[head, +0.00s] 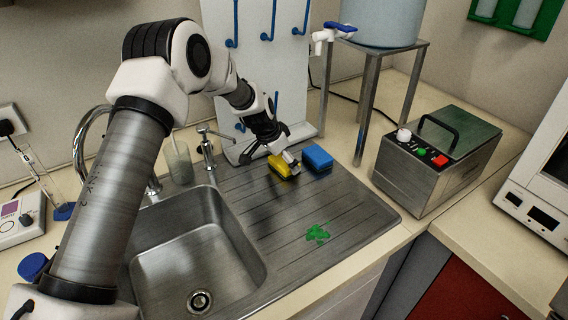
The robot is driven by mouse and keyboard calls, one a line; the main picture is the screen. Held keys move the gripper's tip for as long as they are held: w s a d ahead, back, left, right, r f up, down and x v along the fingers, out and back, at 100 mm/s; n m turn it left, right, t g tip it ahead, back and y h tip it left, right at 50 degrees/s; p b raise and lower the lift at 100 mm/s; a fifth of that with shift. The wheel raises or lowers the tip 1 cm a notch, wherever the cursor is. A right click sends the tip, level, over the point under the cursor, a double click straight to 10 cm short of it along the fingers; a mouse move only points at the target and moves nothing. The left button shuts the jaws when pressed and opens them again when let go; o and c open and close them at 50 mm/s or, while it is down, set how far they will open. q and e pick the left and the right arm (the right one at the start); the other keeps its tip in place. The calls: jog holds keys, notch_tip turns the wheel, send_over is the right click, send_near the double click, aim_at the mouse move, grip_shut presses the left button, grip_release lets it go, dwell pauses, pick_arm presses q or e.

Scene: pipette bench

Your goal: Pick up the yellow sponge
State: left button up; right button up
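The yellow sponge (279,168) lies on the ribbed steel drainboard (345,205), near its back edge. My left arm reaches in from the left, and my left gripper (289,158) is down at the sponge, with its fingertips over the sponge's top right part. The fingers are small here and partly overlap the sponge, so I cannot tell whether they are closed on it. The blue sponge (317,158) lies just right of the yellow one, close to my gripper. My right gripper is not in view.
A sink basin (190,250) with taps (207,145) is left of the drainboard. A pegboard (285,60) stands behind. A steel water bath (436,160) and a metal stand (370,110) are to the right.

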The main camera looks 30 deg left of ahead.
pick_arm(q)
jog(key=shift+s, duration=0.1)
jog(key=c, duration=0.4)
jog(key=shift+r, duration=0.1)
